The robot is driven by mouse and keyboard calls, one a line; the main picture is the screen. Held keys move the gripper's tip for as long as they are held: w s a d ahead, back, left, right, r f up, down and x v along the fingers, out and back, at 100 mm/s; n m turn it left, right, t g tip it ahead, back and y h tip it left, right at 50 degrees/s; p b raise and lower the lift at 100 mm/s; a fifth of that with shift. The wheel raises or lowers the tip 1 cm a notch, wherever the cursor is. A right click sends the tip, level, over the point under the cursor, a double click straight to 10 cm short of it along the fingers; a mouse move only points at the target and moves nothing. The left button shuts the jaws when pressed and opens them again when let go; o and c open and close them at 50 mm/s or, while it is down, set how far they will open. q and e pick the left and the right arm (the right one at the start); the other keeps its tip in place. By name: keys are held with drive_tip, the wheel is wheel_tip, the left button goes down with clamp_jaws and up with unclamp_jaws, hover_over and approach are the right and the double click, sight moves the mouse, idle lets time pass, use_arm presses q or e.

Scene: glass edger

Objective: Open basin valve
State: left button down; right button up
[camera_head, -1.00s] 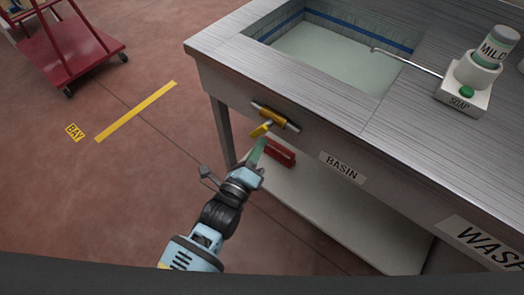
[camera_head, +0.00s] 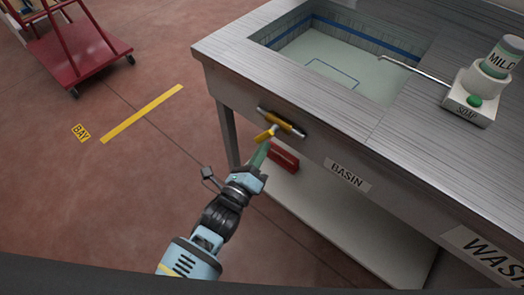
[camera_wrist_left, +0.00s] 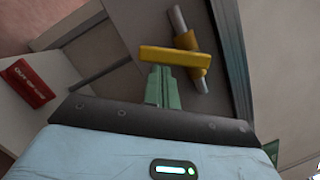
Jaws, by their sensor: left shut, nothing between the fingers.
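The basin valve (camera_head: 283,122) is a short metal pipe with a yellow body on the front panel of the steel bench. Its yellow lever (camera_head: 265,134) sticks out toward the lower left. In the left wrist view the lever (camera_wrist_left: 172,56) lies across the picture just beyond my fingertips. My left gripper (camera_head: 260,153) has green fingers that are shut and empty. The tips are at the lever, touching or very close; I cannot tell which. The basin (camera_head: 345,75) is sunk in the bench top, above the valve. My right gripper is not in view.
A red box-like thing (camera_head: 284,157) sits below the valve, over the lower shelf (camera_head: 335,215). A BASIN label (camera_head: 347,175) is right of the valve. A soap dispenser (camera_head: 470,100) and a thin spout (camera_head: 412,66) are on top. A red cart (camera_head: 72,55) stands far left.

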use_arm(q)
drive_tip(key=shift+w+a+m, duration=0.1)
drive_tip(key=shift+a+m, duration=0.05)
drive_tip(key=shift+m, duration=0.15)
drive_tip(key=m, duration=0.1)
drive_tip(key=a+m+h+b, duration=0.1)
drive_tip(key=m, duration=0.1)
drive_tip(key=shift+w+r, duration=0.1)
drive_tip(key=shift+w, duration=0.25)
drive_tip(key=m, duration=0.1)
drive_tip(key=m+b, duration=0.1)
drive_tip(key=a+m+h, duration=0.1)
drive_tip(key=shift+w+r+m, duration=0.25)
drive_tip(key=shift+w+m, duration=0.05)
drive_tip(key=shift+w, duration=0.05)
drive_tip(key=shift+w+a+r+m+g+h+b, duration=0.2)
drive_tip(key=shift+r+m+g+h+b, duration=0.15)
drive_tip(key=shift+m, duration=0.7)
drive_tip(key=shift+w+a+r+m+g+h+b, duration=0.15)
drive_tip(key=shift+r+m+h+b, duration=0.25)
drive_tip(key=shift+m, duration=0.6)
drive_tip(key=shift+w+a+r+m+g+h+b, duration=0.15)
drive_tip(key=shift+m+h+b, duration=0.3)
drive_tip(key=shift+m, duration=0.6)
drive_tip(key=shift+a+r, duration=0.1)
